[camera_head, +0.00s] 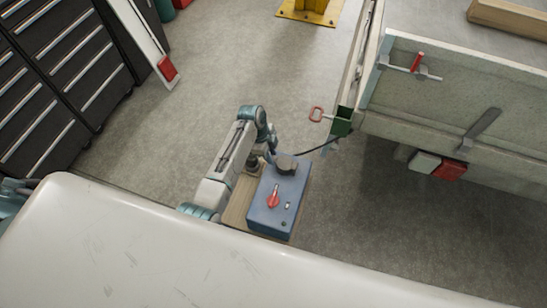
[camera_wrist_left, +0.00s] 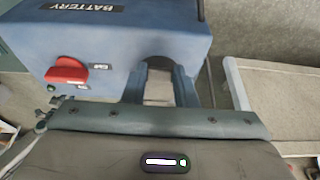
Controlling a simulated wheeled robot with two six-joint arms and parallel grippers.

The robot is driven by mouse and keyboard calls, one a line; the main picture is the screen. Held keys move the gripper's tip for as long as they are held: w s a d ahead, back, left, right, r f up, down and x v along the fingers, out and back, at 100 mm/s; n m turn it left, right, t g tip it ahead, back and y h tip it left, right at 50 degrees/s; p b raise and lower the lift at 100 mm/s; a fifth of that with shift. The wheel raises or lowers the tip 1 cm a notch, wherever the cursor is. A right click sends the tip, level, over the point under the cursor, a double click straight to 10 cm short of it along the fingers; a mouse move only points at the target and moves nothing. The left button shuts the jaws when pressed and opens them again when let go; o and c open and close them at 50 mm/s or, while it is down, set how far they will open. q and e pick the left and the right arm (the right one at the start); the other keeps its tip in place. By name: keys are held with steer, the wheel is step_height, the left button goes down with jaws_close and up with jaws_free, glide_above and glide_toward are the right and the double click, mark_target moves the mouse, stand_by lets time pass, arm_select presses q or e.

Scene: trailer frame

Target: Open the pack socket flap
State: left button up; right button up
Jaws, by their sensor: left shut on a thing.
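The blue battery pack (camera_head: 262,214) stands on a wooden board in the head view, with a red knob (camera_head: 273,197) on top. It fills the upper left of the left wrist view (camera_wrist_left: 130,40), with a "BATTERY" label. A dark round part (camera_head: 287,164), seemingly the socket flap, is at its far end; I cannot tell how far open it is. My left gripper (camera_head: 272,156) is at that end. In the left wrist view its fingers (camera_wrist_left: 162,72) straddle a dark rounded part at the pack's edge and are shut on it. My right gripper is out of view.
A dark cable (camera_head: 318,147) runs between the pack's far end and a green box (camera_head: 342,124) on the trailer frame. The trailer side panel (camera_head: 450,90) stands at the right. A pale surface (camera_head: 150,250) crosses the front. Grey floor is clear behind the pack.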

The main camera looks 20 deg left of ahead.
arm_select(q)
steer(key=shift+d+r+p, duration=0.15)
steer(key=shift+r+p, duration=0.25)
steer(key=shift+r, duration=0.45)
steer(key=shift+d+r+p, duration=0.25)
steer(key=shift+r+p, duration=0.3)
steer(key=shift+p, duration=0.1)
steer(key=shift+d+r+p, duration=0.25)
steer(key=shift+r+p, duration=0.25)
steer(key=shift+p, duration=0.1)
steer(key=shift+d+r, duration=0.1)
steer(key=shift+r, duration=0.1)
steer(key=shift+d+r+p, duration=0.8)
steer(key=shift+r+p, duration=0.1)
steer(key=shift+p, duration=0.3)
steer(key=shift+d, duration=0.15)
